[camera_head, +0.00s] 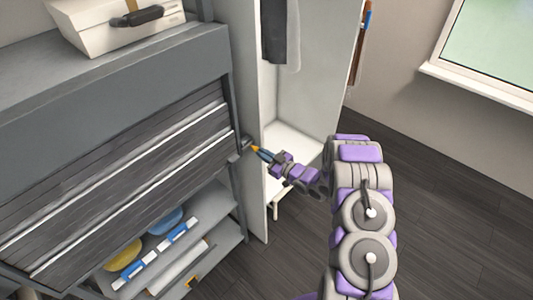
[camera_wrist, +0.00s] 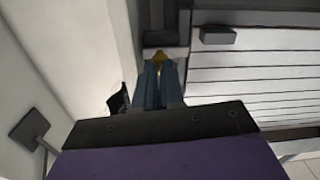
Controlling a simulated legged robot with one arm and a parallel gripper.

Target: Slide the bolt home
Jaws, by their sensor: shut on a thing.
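The bolt (camera_head: 246,142) is a small grey fitting on the right edge of a grey cabinet, beside its slatted shutter (camera_head: 120,160). A small yellow-orange piece, seemingly the bolt's knob (camera_wrist: 159,57), shows at my fingertips. My gripper (camera_head: 257,150) reaches it from the right in the head view. In the wrist view my blue fingers (camera_wrist: 158,75) are close together on the yellow piece, just below a grey bracket (camera_wrist: 165,38). The fingers hide much of the knob. How far the bolt sits in its keeper cannot be told.
A white upright panel (camera_head: 250,205) stands close beside the bolt, with an open white closet and hanging grey garment (camera_head: 280,35) beyond. A dark block (camera_wrist: 218,35) juts from the shutter. A white box (camera_head: 115,25) sits on top. Open floor (camera_head: 440,210) lies right.

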